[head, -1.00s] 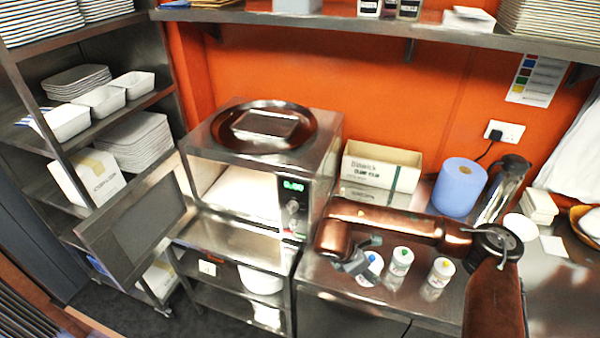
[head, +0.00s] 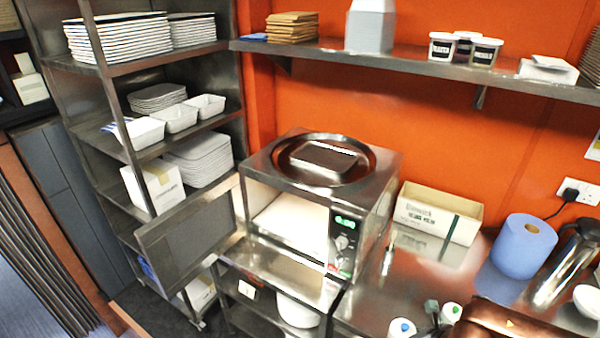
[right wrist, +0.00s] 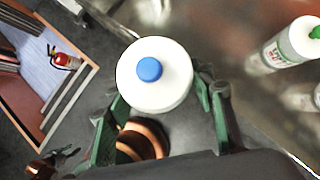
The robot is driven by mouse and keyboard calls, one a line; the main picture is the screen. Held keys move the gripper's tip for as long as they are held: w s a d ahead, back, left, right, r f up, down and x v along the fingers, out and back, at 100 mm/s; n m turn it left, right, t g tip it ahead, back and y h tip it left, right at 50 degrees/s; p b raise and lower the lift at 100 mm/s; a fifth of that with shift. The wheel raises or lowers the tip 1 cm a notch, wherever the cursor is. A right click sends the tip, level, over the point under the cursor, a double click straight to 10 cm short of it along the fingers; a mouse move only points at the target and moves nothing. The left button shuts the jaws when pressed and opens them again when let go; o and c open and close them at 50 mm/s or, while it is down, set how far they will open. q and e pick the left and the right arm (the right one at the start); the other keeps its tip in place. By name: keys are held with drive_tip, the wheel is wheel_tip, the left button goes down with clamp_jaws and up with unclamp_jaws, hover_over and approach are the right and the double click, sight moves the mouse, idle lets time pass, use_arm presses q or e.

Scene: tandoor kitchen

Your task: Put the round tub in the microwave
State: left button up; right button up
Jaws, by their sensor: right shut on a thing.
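The microwave (head: 372,226) stands on a steel stand with its door (head: 190,232) swung open to the left. A pale floor shows inside its cavity (head: 290,222). A white round tub (head: 298,311) sits on the shelf below it. Several small labelled tubs (head: 441,47) stand on the wall shelf; I cannot tell which is the named tub. My right gripper (right wrist: 163,98) is shut on a white round bottle with a blue cap (right wrist: 135,83). The cap also shows at the bottom of the head view (head: 402,328). My left gripper is out of view.
A green-capped bottle (right wrist: 288,45) stands right of my right gripper. A cardboard box (head: 437,213), a blue paper roll (head: 523,247) and a steel jug (head: 570,262) stand on the counter. A steel rack of plates (head: 125,40) is at the left. A dark tray (head: 322,158) tops the microwave.

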drive_tip(key=n+y, duration=0.1)
drive_tip(key=n, duration=0.1)
drive_tip(key=n+g+y, duration=0.1)
drive_tip(key=n, duration=0.1)
drive_tip(key=shift+s+a+f, duration=0.15)
drive_tip(key=shift+s+a, duration=0.05)
drive_tip(key=shift+a, duration=0.15)
drive_tip(key=n+g+y, duration=0.1)
drive_tip(key=n, duration=0.1)
drive_tip(key=a+n+g, duration=0.1)
drive_tip(key=n, duration=0.1)
drive_tip(key=shift+s+n+y, duration=0.2)
drive_tip(key=shift+n+y, duration=0.2)
drive_tip(key=n+g, duration=0.2)
drive_tip(key=n, duration=0.1)
drive_tip(key=shift+s+a, duration=0.15)
drive_tip(key=shift+a, duration=0.15)
drive_tip(key=a+n+g+h, duration=0.1)
drive_tip(key=n+g+h, duration=0.1)
drive_tip(key=n, duration=0.4)
drive_tip(key=s+a+n+g+h, duration=0.1)
drive_tip(key=a+n+g+h, duration=0.1)
drive_tip(key=n, duration=0.5)
drive_tip(key=a+n+g+h, duration=0.1)
drive_tip(key=n+g+h, duration=0.1)
drive_tip(key=n, duration=0.5)
drive_tip(key=shift+s+a+g, duration=0.3)
drive_tip(key=shift+s+g, duration=0.1)
drive_tip(key=shift+g, duration=0.5)
drive_tip(key=shift+r, duration=0.25)
